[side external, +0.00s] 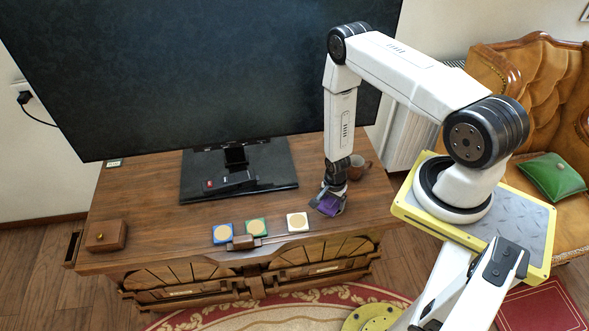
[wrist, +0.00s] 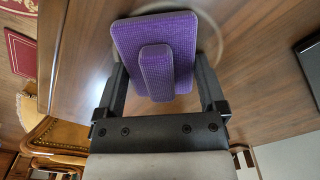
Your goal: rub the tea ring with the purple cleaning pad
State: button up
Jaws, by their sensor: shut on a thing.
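The purple cleaning pad (side external: 329,206) is in my gripper (side external: 333,192) at the right part of the wooden cabinet top. Part of a faint ring, the tea ring (wrist: 220,40), shows on the wood beyond the pad's right edge. The pad hides much of the ring. The pad is low over the wood at the ring; I cannot tell for certain whether it touches.
A brown mug (side external: 358,167) stands close behind my gripper. A television (side external: 200,70) stands behind; a wooden box (side external: 106,236) is far left.

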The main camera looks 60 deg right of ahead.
aim_at(333, 211)
jog(key=w+d, duration=0.3)
jog(key=shift+w+d, duration=0.2)
jog(key=shift+s+a, duration=2.15)
jog(key=shift+s+a+f, duration=0.15)
jog(key=shift+s+a, duration=0.65)
jog(key=shift+w+a, duration=0.15)
jog(key=shift+a, duration=0.15)
jog(key=shift+w+d+r, duration=0.2)
jog(key=shift+w+d, duration=0.7)
jog(key=shift+d, duration=0.05)
jog(key=shift+w+d+f, duration=0.2)
jog(key=shift+d, duration=0.05)
jog(key=shift+w+d+r, duration=0.15)
jog(key=shift+w+d, duration=0.1)
jog(key=shift+w, duration=0.05)
jog(key=shift+w+d+f, duration=0.2)
jog(key=shift+w+d, duration=0.3)
jog(key=shift+d, duration=0.05)
jog(key=shift+w+d+r, duration=0.2)
jog(key=shift+w+d, duration=0.6)
jog(key=shift+w, duration=0.05)
jog(key=shift+w+d+f, duration=0.1)
jog(key=shift+w+d, duration=0.15)
jog(key=shift+s+a, duration=1.65)
jog(key=shift+s+a+f, duration=0.1)
jog(key=shift+s+a, duration=0.2)
jog(key=shift+s+a+r, duration=0.2)
jog(key=shift+s+a, duration=0.85)
jog(key=shift+r, duration=4.05)
